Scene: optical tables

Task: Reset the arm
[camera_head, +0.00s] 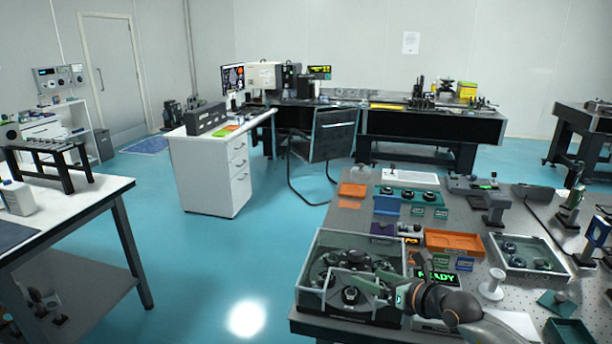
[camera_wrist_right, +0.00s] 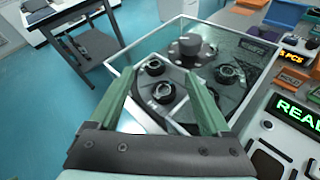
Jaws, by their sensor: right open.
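My right arm comes in from the lower right in the head view. My right gripper (camera_head: 364,280) is over the clear-walled box (camera_head: 318,262) at the front left corner of the optical table (camera_head: 345,213). I cannot tell how far the fingertips are above the box. My left gripper does not show.
A lit READY display (camera_head: 437,276) stands right of the box. An orange tray (camera_head: 455,242), a clear tray (camera_head: 528,253) and a white spool-shaped stand (camera_head: 492,284) are further right. A white bench (camera_head: 75,208) stands at left, with open blue floor (camera_head: 215,255) between.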

